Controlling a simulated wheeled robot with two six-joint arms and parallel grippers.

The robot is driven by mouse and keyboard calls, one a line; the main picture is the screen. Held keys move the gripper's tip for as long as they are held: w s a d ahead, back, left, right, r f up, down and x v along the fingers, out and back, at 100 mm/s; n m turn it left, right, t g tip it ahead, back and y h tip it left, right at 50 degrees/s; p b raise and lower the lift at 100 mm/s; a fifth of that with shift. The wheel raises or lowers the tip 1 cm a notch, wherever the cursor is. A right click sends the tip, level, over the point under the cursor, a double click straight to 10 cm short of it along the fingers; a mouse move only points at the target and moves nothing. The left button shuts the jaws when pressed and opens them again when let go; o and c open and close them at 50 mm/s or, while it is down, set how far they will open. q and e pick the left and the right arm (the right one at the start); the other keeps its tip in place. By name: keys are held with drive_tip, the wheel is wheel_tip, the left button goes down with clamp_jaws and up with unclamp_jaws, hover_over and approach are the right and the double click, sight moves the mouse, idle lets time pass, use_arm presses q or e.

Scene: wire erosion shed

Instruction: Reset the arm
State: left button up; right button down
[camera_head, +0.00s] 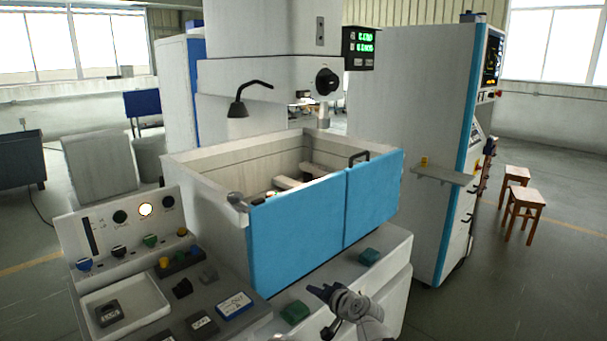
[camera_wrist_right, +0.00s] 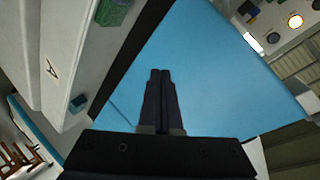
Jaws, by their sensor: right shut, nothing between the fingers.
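My right gripper (camera_head: 325,292) shows at the bottom of the head view, in front of the machine's blue doors and above the machine's front ledge. In the right wrist view its two dark fingers (camera_wrist_right: 160,78) are together with nothing between them. They point toward the blue door panel (camera_wrist_right: 205,60), apart from it as far as I can tell. My left gripper is not in either view.
The tank with blue doors (camera_head: 300,230) fills the middle. A control panel (camera_head: 130,230) with buttons and a white tray (camera_head: 122,303) is at left. Green blocks (camera_head: 295,312) sit on the ledge. A cabinet (camera_head: 410,130) and wooden stools (camera_head: 523,205) stand at right.

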drive_tip(key=s+d+f+n+g+h, duration=0.25)
drive_tip(key=s+d+f+g, duration=0.35)
drive_tip(key=s, duration=0.4)
drive_tip(key=s+d+f+n+g+h, duration=0.2)
drive_tip(key=s+d+f+g+h, duration=0.2)
drive_tip(key=s+d+f, duration=0.5)
drive_tip(key=s+a+r+n+g+h+p, duration=0.1)
drive_tip(key=s+a+r+n+p, duration=0.2)
drive_tip(key=a, duration=0.9)
drive_tip(key=s+r+p, duration=0.3)
drive_tip(key=s+r, duration=0.2)
drive_tip(key=r, duration=0.1)
drive_tip(key=shift+s+n+g+p, duration=0.2)
drive_tip(key=shift+n+g+p, duration=0.1)
drive_tip(key=shift+n+p, duration=0.05)
drive_tip(key=shift+h, duration=0.25)
